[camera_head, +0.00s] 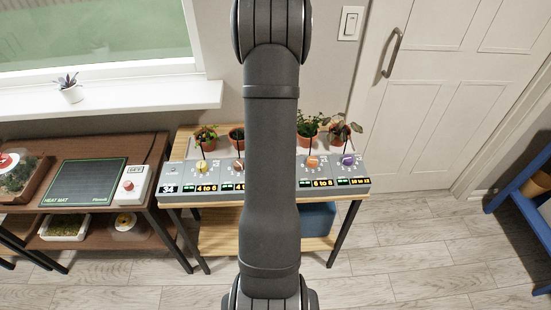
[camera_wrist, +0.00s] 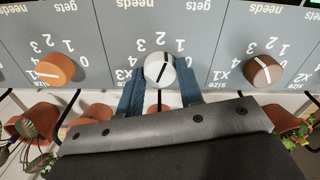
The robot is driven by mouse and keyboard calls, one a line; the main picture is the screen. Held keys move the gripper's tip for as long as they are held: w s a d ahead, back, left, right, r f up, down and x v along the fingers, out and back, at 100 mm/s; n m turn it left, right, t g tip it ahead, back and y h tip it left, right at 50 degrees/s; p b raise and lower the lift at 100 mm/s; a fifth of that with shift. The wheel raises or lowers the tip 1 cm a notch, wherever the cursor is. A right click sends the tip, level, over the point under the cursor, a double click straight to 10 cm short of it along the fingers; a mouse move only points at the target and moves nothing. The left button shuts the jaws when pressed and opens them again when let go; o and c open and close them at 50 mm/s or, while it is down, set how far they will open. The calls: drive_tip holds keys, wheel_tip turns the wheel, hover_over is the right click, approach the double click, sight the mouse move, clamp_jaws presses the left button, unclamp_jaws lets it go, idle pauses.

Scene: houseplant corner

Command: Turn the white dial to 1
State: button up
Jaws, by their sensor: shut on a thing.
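The white dial (camera_wrist: 160,67) is at the upper middle of the wrist view, on a grey panel with printed numbers. It carries a dark pointer line that slants slightly from vertical. My gripper (camera_wrist: 160,86) has its two blue fingers on either side of the dial and is shut on it. The small numbers around the dial are partly hidden and inverted, so I cannot tell surely which one the line meets. In the head view my arm covers the white dial and my gripper.
An orange dial (camera_wrist: 56,69) sits left and a brown dial (camera_wrist: 263,70) right of the white one. Potted plants stand behind the grey panels (camera_head: 180,171) on the wooden table (camera_head: 226,235). A heat mat (camera_head: 86,181) lies on the left table.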

drive_tip(key=shift+m, duration=1.9)
drive_tip(key=o, duration=1)
drive_tip(key=shift+r, duration=0.1)
wheel_tip(320, 180, up, 17)
wheel_tip(320, 180, down, 17)
drive_tip(key=shift+f, duration=0.15)
